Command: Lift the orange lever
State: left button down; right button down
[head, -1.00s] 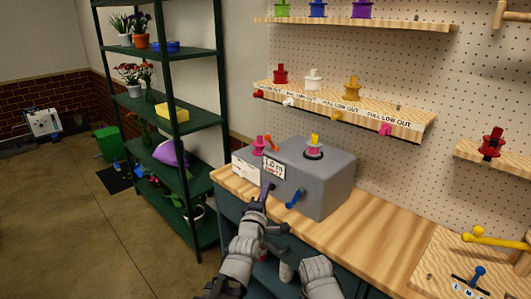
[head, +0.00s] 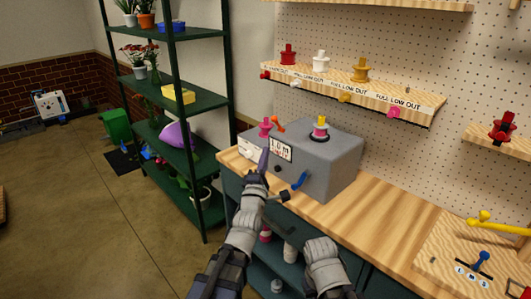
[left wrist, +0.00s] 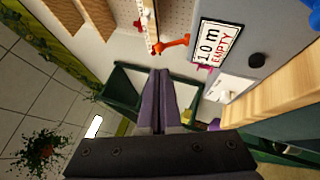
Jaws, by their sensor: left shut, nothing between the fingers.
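The orange lever (head: 278,122) sticks out at the left end of the grey box (head: 325,160), above its white label reading 10 m EMPTY (head: 280,149). In the left wrist view the orange lever (left wrist: 172,45) lies above and slightly right of the fingertips, apart from them. My left gripper (head: 265,155) is shut and empty, in front of the box beside the label, below the lever. Its purple-grey fingers show closed together in the left wrist view (left wrist: 160,80). My right arm shows at the bottom, but its gripper does not.
A blue lever (head: 300,181) sticks out of the box front, right of my left gripper. The wooden worktop (head: 385,225) is clear right of the box. A green shelf rack (head: 190,110) stands to the left. A spool shelf (head: 350,90) hangs above.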

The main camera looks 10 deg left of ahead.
aim_at(274, 121)
pick_arm(q)
jog(key=p+x, duration=0.3)
jog(key=x, duration=0.9)
jog(key=shift+w, duration=0.1)
jog(key=shift+r+p, duration=0.1)
jog(key=shift+p, duration=0.2)
